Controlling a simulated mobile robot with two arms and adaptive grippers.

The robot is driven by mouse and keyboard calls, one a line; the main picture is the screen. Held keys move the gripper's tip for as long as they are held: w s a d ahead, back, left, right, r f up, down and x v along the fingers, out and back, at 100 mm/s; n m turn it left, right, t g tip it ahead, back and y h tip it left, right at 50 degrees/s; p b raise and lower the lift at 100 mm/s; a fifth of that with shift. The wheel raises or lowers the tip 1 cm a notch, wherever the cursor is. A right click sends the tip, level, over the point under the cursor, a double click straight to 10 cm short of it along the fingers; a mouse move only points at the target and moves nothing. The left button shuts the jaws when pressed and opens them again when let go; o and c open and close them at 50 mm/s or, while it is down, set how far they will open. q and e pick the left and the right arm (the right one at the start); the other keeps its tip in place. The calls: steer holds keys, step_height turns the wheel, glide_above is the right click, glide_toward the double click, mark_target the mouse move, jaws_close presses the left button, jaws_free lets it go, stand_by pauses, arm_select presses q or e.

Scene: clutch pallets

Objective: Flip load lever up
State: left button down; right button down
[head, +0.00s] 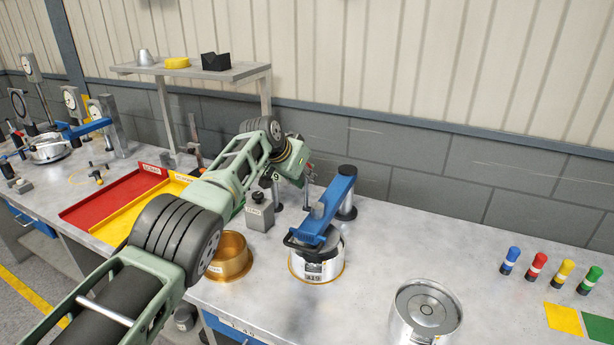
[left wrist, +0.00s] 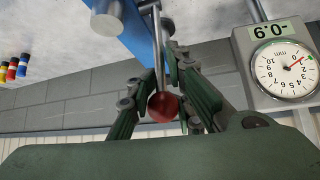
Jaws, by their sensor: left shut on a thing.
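The load lever shows in the left wrist view as a thin metal rod (left wrist: 158,45) with a red ball knob (left wrist: 163,107). It is beside the blue arm (left wrist: 118,25) of the press. In the head view the blue arm (head: 326,212) reaches from a dark post over a silver clutch pot (head: 318,264). My left gripper (head: 304,172) is behind and left of the blue arm, and the lever there is mostly hidden. In the left wrist view its fingers (left wrist: 160,78) are shut on the lever near the knob. My right gripper is not in view.
A dial gauge (left wrist: 285,70) stands close beside the fingers. A brass bowl (head: 231,256), a grey weight (head: 260,213) and red and yellow trays (head: 105,198) are near my left arm. Another silver pot (head: 425,310) stands at the front right. The bench's middle right is clear.

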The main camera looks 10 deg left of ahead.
arm_select(q)
steer(key=shift+w+r, duration=0.1)
steer(key=shift+r, duration=0.15)
steer(key=c, duration=1.8)
jaws_free()
steer(key=shift+c, duration=0.2)
steer(key=shift+f, duration=0.2)
steer(key=shift+r, duration=0.1)
steer(key=shift+a+r, duration=0.2)
steer(key=shift+r, duration=0.1)
steer(key=v, duration=1.1)
steer(key=shift+s, duration=0.35)
